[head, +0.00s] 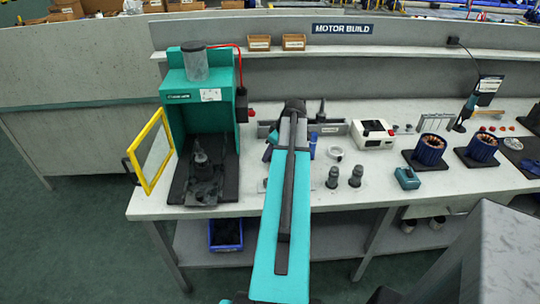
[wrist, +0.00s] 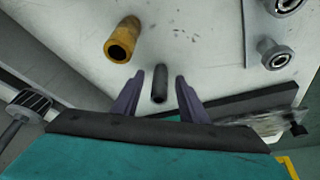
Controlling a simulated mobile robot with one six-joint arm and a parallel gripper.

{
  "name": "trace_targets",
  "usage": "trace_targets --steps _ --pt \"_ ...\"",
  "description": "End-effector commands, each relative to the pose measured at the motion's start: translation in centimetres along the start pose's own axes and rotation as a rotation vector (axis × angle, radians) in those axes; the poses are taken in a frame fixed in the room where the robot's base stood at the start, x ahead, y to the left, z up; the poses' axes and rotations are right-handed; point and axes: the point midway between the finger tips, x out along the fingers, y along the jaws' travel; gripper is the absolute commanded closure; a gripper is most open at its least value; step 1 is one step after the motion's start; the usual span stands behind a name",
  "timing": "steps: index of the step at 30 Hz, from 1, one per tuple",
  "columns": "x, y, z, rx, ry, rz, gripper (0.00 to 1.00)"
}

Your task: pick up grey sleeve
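The grey sleeve (wrist: 159,83) is a small dark grey tube with a hole in its end, on the pale bench top in the wrist view. My gripper (wrist: 160,76) is open, with one finger on each side of the sleeve and a visible gap on both sides. How far down the fingers reach along the sleeve is hard to tell. In the head view my own arm hides the sleeve and most of the gripper.
A brass-coloured sleeve (wrist: 122,41) stands close to the left finger. Grey round fittings (wrist: 276,54) are at the upper right. In the head view, a green press (head: 200,92) with an open yellow guard (head: 152,150) stands left; a white box (head: 372,134) is right.

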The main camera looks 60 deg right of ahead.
Motion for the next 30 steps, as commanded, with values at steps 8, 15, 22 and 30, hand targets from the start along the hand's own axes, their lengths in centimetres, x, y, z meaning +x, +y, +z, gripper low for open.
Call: trace_targets --steps 8,15,22,30 --pt "0.0 0.0 0.0 0.0 0.0 0.0 0.95" --pt "0.0 0.0 0.0 0.0 0.0 0.0 0.95" --pt "-0.4 0.1 -0.1 0.0 0.001 0.001 0.95" --pt "-2.2 0.1 -0.9 -0.001 0.001 0.002 0.95"
